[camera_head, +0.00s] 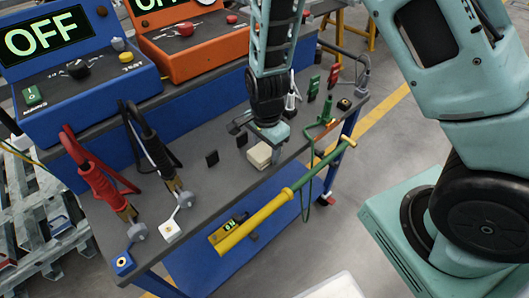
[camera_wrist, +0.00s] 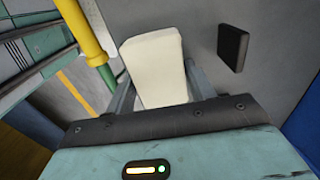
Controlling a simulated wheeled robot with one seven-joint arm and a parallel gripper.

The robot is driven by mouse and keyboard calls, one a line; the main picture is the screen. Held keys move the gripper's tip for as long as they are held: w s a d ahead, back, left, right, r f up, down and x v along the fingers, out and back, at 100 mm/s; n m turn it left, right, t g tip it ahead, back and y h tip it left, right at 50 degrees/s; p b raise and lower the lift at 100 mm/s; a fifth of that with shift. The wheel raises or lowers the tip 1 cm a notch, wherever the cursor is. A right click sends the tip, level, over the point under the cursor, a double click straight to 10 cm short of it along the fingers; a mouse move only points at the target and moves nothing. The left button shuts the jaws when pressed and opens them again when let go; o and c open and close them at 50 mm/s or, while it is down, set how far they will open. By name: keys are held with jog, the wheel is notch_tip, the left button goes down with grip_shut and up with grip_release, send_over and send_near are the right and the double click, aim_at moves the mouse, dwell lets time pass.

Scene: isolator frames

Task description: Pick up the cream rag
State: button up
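The cream rag (camera_head: 260,155) is a small, pale, block-like bundle on the dark grey worktop, near its front edge. My gripper (camera_head: 268,140) points down right at the rag in the head view. In the wrist view the rag (camera_wrist: 155,68) lies between the two fingers of my gripper (camera_wrist: 160,85), one on each side and set apart. The fingers look close to its sides. Whether they press on it cannot be told, as the tips are partly hidden by the rag. The rag seems to rest on the worktop.
A yellow bar (camera_head: 262,217) runs along the worktop's front edge, close to the rag. A small black block (camera_wrist: 232,47) lies beside the rag. Red and black cable clamps (camera_head: 95,178) stand at the left. Blue (camera_head: 85,85) and orange (camera_head: 195,45) consoles stand behind.

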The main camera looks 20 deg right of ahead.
aim_at(267, 147)
jog(key=c, duration=0.4)
notch_tip(267, 147, up, 10)
jog(key=shift+r+p, duration=0.1)
jog(key=shift+p, duration=0.2)
jog(key=shift+o, duration=0.4)
jog(key=shift+d, duration=0.1)
